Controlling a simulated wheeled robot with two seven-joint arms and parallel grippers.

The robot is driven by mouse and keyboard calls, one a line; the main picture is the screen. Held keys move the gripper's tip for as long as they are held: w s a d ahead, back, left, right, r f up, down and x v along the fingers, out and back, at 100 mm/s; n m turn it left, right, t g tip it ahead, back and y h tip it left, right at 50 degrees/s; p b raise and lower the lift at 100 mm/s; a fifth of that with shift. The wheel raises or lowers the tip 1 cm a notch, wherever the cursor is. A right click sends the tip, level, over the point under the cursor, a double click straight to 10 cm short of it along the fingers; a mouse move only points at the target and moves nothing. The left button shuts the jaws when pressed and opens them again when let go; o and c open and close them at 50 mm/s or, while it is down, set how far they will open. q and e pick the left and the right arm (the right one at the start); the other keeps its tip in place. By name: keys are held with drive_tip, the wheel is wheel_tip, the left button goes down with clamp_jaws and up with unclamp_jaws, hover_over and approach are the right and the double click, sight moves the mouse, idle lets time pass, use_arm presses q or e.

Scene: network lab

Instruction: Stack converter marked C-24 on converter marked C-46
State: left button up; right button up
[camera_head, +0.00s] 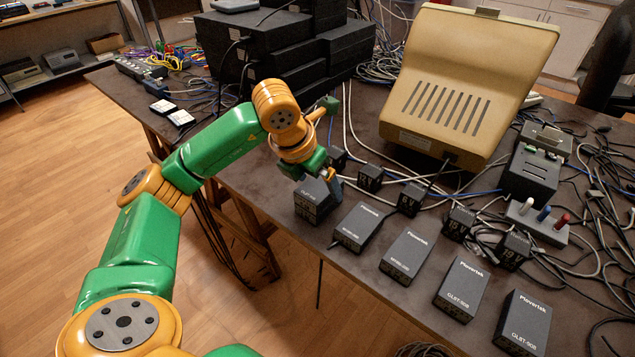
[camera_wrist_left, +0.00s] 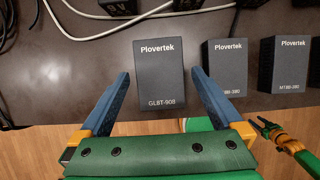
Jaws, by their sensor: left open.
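Several dark grey Plovertek converters stand in a row along the table's front edge. The far-left one (camera_head: 312,204) looks taller than its neighbours, like two units one on another, though my gripper partly covers it. In the left wrist view its top reads GLBT-908 (camera_wrist_left: 160,75). My left gripper (camera_head: 325,176) is over this converter, open, with one blue finger on each side of its near part and gaps showing in the wrist view (camera_wrist_left: 160,95). No C-24 or C-46 mark is legible. A green and orange gripper, likely my right one (camera_wrist_left: 272,128), shows small beyond the table edge.
More converters (camera_head: 362,226) (camera_head: 407,256) (camera_head: 462,288) (camera_head: 521,322) stand to the right. Small power adapters (camera_head: 411,198) and cables lie behind them.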

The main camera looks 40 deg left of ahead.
use_arm(q)
drive_tip(key=p+v, duration=0.2)
drive_tip(key=v, duration=0.9)
